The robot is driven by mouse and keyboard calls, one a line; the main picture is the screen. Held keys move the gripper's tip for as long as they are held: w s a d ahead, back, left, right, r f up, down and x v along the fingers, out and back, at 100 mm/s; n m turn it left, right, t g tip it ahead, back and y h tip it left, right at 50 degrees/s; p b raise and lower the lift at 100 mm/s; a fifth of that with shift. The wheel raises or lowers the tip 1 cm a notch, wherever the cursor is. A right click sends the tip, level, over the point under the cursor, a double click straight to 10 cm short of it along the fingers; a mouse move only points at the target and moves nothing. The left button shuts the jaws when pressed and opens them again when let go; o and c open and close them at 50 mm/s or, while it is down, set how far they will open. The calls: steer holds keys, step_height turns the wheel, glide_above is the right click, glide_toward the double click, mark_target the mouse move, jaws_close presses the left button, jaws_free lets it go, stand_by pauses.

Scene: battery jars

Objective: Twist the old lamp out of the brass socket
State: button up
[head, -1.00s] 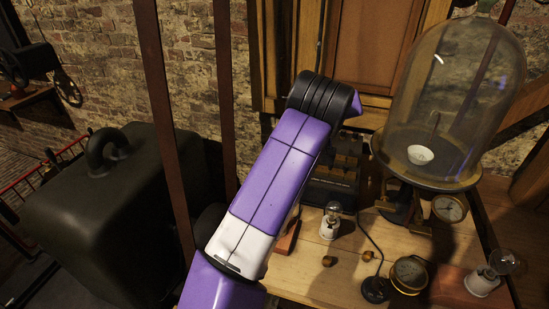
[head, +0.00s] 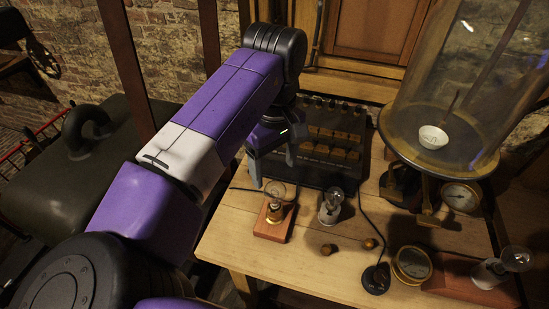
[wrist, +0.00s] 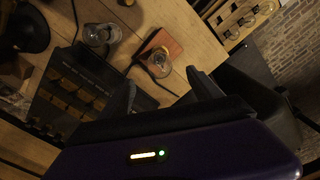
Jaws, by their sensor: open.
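The old lamp (head: 281,191), a clear glass bulb, stands in the brass socket (head: 274,212) on a reddish wooden base near the middle of the bench. My gripper (head: 273,172) is open and empty, pointing down behind and above the lamp, with its fingers apart from it. In the wrist view the lamp (wrist: 160,60) shows nearly end-on over its base, just beyond the open fingertips of my gripper (wrist: 161,77). The glass largely covers the socket in that view.
A dark battery case (head: 333,145) is behind. A glass bell jar (head: 455,85), a gauge (head: 412,263) and another bulb (head: 515,259) stand to the right. The front left of the bench is clear.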

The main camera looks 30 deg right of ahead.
mark_target(275, 183)
steer(key=shift+f, duration=3.2)
steer(key=shift+c, duration=0.2)
jaws_close()
steer(key=shift+r+n+p, duration=0.1)
steer(key=shift+n+p, duration=1.3)
steer(key=shift+p, duration=0.25)
steer(key=shift+n+p, duration=1.8)
steer(key=shift+p, duration=0.1)
steer(key=shift+d+n+p, duration=0.1)
steer(key=shift+n+p, duration=0.3)
steer(key=shift+p, duration=0.15)
steer(key=shift+n+p, duration=1.5)
steer(key=shift+p, duration=0.4)
steer(key=shift+d+n, duration=0.1)
steer(key=shift+n, duration=1.2)
